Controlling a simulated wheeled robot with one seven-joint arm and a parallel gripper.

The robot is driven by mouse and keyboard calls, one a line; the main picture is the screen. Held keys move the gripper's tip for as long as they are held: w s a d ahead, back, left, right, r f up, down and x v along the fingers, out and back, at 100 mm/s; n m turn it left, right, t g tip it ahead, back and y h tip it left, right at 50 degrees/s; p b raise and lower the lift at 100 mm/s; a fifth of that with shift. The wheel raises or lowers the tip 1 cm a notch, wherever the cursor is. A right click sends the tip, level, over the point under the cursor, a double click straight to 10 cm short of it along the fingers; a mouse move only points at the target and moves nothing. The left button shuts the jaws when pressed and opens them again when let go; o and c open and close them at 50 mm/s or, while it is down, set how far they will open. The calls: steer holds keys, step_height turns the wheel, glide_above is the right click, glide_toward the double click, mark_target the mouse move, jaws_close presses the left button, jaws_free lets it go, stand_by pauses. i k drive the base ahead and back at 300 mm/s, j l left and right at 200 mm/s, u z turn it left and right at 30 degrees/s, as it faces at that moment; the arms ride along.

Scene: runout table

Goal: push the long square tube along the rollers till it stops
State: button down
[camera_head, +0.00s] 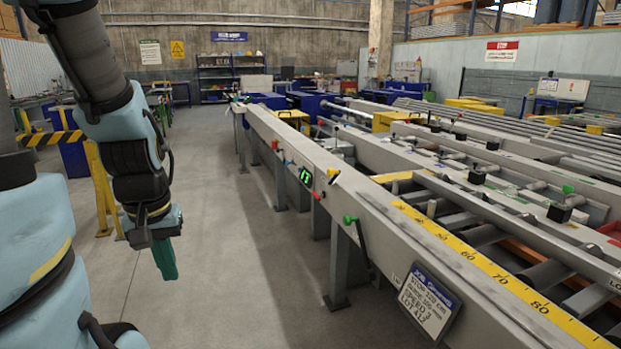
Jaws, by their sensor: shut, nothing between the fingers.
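My gripper (165,258) hangs at the left of the camera_head view, with green fingers pointing down and shut, holding nothing. It is over open floor, well left of the runout table (385,222) and touching nothing. The table is a long grey frame running from the near right to the far middle. Its rollers (484,234) show as grey cylinders across the frame at the right. Several long grey bars and rails lie along the table. I cannot tell which of them is the square tube, nor see a stop clearly.
A yellow scale (500,265) runs along the table's near edge. A sign (428,300), a green knob (350,219) with a lever and a small green display (306,177) are on the near side. A yellow-black barrier (98,180) stands at left. The floor between is clear.

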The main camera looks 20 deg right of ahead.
mark_target(607, 276)
steer(key=i+z, duration=0.15)
steer(key=i, duration=0.35)
steer(key=i+j+z, duration=0.15)
steer(key=i, duration=0.4)
steer(key=i+j+z, duration=0.1)
steer(key=i, duration=0.4)
steer(key=i+l+z, duration=0.15)
steer(key=i+z, duration=0.65)
steer(key=i+l+z, duration=0.1)
steer(key=i+l, duration=0.2)
steer(key=i, duration=0.25)
